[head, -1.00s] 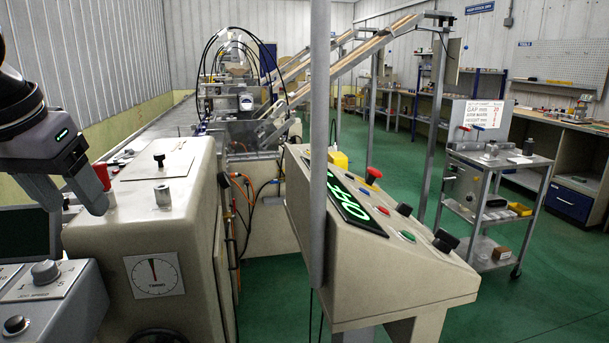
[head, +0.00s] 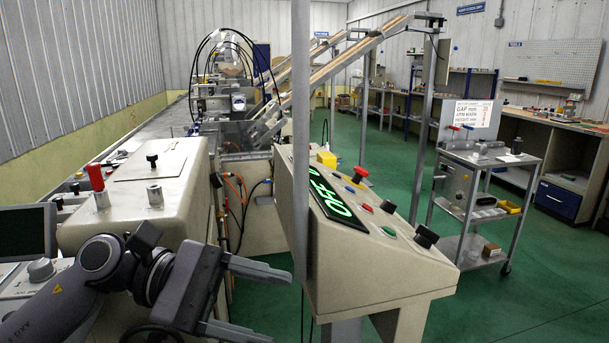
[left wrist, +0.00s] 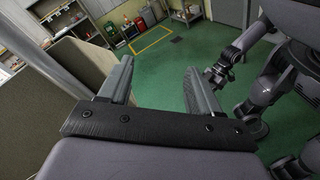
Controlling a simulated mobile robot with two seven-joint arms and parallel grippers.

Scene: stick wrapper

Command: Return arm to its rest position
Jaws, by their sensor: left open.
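My left gripper (head: 280,307) is open and empty. It is low in front of the beige machine housing (head: 185,205), left of the grey post, with its fingers pointing right. In the left wrist view its two fingers (left wrist: 160,68) stand apart with green floor between them. A red-topped lever (head: 96,178) stands on the housing's left side, apart from the gripper. My right arm (left wrist: 228,68) shows in the left wrist view; its gripper is too small and dark to read. It is not in the head view.
The control console (head: 375,235) with a green display and several buttons stands right of the grey post (head: 301,150), close to the left gripper. A monitor (head: 27,232) is at the left. A metal cart (head: 485,185) stands farther right. Green floor (head: 520,300) is clear at the right.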

